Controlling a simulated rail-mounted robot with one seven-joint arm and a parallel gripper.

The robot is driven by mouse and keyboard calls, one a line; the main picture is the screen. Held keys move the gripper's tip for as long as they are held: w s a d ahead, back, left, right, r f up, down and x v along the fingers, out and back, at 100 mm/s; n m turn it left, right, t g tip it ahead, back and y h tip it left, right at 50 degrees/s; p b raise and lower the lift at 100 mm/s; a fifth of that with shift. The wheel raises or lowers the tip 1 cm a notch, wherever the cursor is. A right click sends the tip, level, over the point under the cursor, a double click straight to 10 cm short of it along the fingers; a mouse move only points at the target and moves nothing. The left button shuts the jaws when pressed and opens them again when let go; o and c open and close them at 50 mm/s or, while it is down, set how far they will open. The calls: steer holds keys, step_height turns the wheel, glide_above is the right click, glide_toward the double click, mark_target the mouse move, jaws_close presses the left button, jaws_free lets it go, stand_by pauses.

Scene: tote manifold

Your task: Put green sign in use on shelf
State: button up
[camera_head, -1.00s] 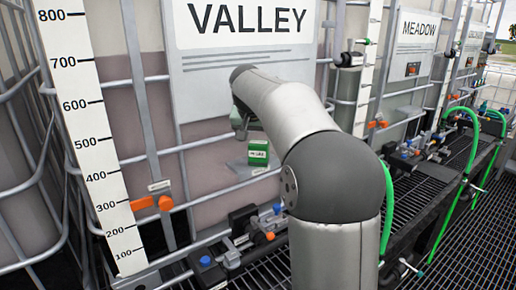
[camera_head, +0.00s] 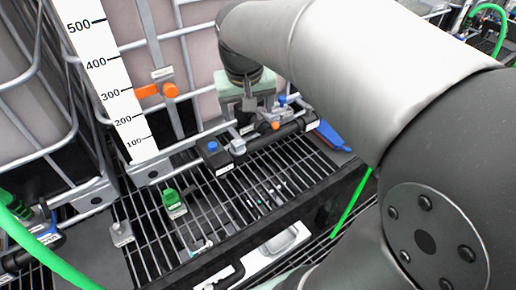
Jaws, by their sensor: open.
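A small green sign (camera_head: 173,200) with a pale label sits on a grey base on the black grated shelf (camera_head: 150,240), left of centre. Its lettering is too small to read. My gripper (camera_head: 249,104) points down above the valve and pipe fittings at the back of the shelf, up and to the right of the green sign and apart from it. It is open. Its fingertips are small and partly unclear here, and I see nothing held. My arm hides part of the tote behind it.
A grey piece (camera_head: 121,233) sits on the grate left of the sign. A valve with a blue cap (camera_head: 212,147), an orange handle (camera_head: 157,90) and a measuring scale (camera_head: 112,80) are behind. A green hose (camera_head: 40,250) crosses lower left. The grate around the sign is mostly clear.

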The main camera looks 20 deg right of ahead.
steer(key=s+a+f+n+g+y, duration=0.1)
steer(key=s+a+f, duration=0.3)
steer(key=s+f, duration=0.7)
steer(key=s+n, duration=0.1)
steer(key=s, duration=0.3)
steer(key=shift+s+f+g, duration=0.15)
steer(key=shift+f+g, duration=0.05)
steer(key=shift+g, duration=0.2)
